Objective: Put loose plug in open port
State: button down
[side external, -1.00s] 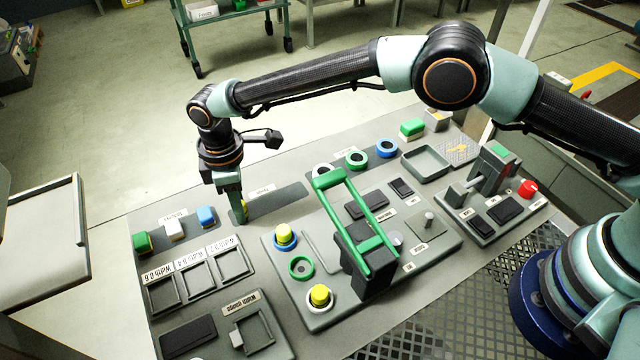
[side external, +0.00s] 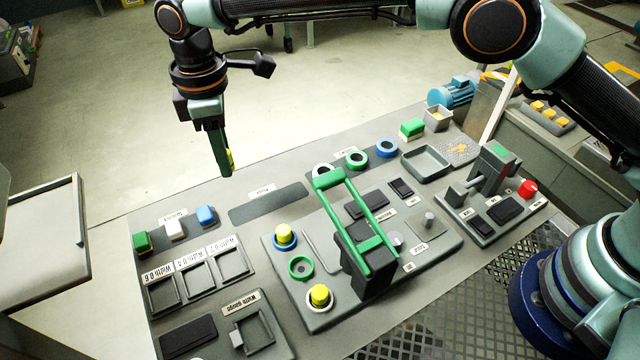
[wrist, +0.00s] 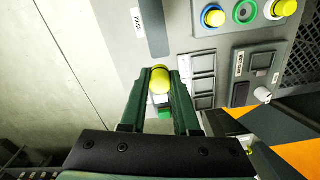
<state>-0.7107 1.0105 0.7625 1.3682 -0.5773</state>
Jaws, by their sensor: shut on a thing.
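My gripper (side external: 223,165) is shut on a yellow plug (side external: 231,160), held in the air above the back left edge of the panel. In the wrist view the yellow plug (wrist: 160,82) sits between the green fingertips. The open port (side external: 301,267) is an empty green ring on the grey board, right of and nearer than my gripper. A yellow plug (side external: 284,234) in a blue ring stands behind it, and another yellow plug (side external: 320,294) in a white ring stands in front of it. The open port also shows in the wrist view (wrist: 245,11).
A black block with a tall green handle (side external: 372,225) stands right of the ports. Green, white and blue blocks (side external: 174,228) stand at the back left, behind square trays. A dark flat strip (side external: 268,203) lies bare. White, green and blue rings (side external: 356,159) stand along the back.

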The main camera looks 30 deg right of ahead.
notch_tip(320, 180, up, 6)
jog(key=shift+r, duration=0.2)
jog(key=shift+s+r, duration=0.1)
jog(key=shift+r, duration=0.25)
jog(key=s+f, duration=0.5)
jog(key=s, duration=0.2)
send_near(301, 269)
jog(key=shift+f, duration=2.15)
jog(key=shift+f, duration=0.95)
